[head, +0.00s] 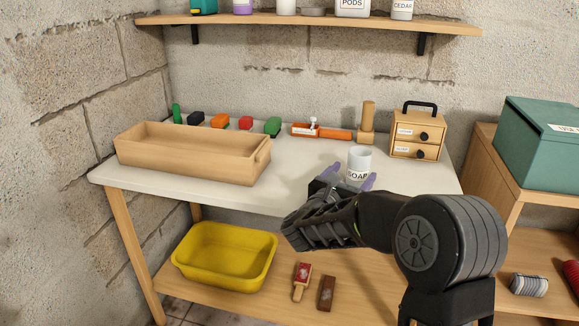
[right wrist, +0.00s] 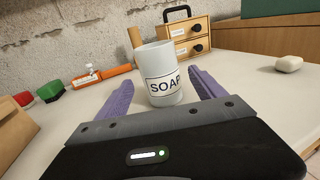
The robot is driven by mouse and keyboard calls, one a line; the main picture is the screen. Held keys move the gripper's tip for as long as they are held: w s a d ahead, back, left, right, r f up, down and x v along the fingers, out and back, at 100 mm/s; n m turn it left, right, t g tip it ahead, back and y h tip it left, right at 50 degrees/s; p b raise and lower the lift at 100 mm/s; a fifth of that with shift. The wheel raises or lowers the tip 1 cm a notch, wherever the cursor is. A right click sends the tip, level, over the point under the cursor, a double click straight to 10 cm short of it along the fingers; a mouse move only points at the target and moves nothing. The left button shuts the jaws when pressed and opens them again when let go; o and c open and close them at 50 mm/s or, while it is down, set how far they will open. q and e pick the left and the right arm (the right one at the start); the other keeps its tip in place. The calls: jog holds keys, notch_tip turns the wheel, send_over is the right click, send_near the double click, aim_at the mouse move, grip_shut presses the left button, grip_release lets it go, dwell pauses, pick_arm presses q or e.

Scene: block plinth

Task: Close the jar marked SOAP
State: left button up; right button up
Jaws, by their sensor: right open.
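The white jar marked SOAP (head: 359,164) stands upright on the white tabletop; it also shows in the right wrist view (right wrist: 164,72). Its top looks open, with no lid on it. My right gripper (head: 345,183) is open, its two purple fingers on either side of the jar's near face. In the right wrist view (right wrist: 163,92) the fingers appear apart from the jar. A small white rounded object (right wrist: 289,64) lies on the table to the right; I cannot tell if it is a lid. My left gripper is not in view.
A long wooden box (head: 190,160) fills the table's left. Several coloured blocks, an orange tool (head: 335,134), a wooden mallet (head: 367,120) and a small drawer cabinet (head: 417,134) line the back. A green box (head: 540,140) stands at right. A yellow tub (head: 225,257) sits below.

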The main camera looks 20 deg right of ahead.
aim_at(359, 166)
jog(key=x, duration=0.4)
jog(key=shift+w+d, duration=0.15)
jog(key=shift+d, duration=0.15)
jog(key=shift+c, duration=0.2)
jog(key=c, duration=1.5)
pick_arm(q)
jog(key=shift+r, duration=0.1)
pick_arm(e)
jog(key=shift+r, duration=0.1)
pick_arm(q)
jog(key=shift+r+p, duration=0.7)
jog(key=shift+p, duration=0.1)
pick_arm(e)
notch_tip(359, 166, up, 10)
